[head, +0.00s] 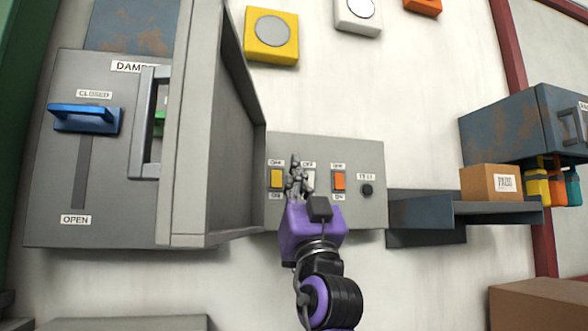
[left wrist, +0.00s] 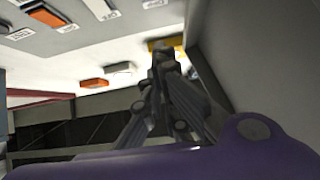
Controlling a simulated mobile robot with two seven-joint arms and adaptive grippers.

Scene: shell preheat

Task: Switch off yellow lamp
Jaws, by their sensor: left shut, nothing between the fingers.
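The yellow lamp (head: 271,34) is a yellow box with a dull grey disc, high on the wall. It shows partly behind the fingers in the left wrist view (left wrist: 157,45). The yellow switch (head: 277,179) is at the left of the grey switch panel (head: 325,145), with OFF above it and a label below. My left gripper (head: 295,160) is shut and empty, pointing up in front of the panel between the yellow switch and the white switch (head: 309,183), which it partly hides. I cannot tell whether it touches either. My right gripper is not in view.
An orange switch (head: 338,181) and a black TEST knob (head: 367,190) are on the panel's right. An open grey cabinet door (head: 230,125) juts out close on the left. A blue-handled damper lever (head: 86,118) is beyond it. A shelf (head: 420,213) with a box is at right.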

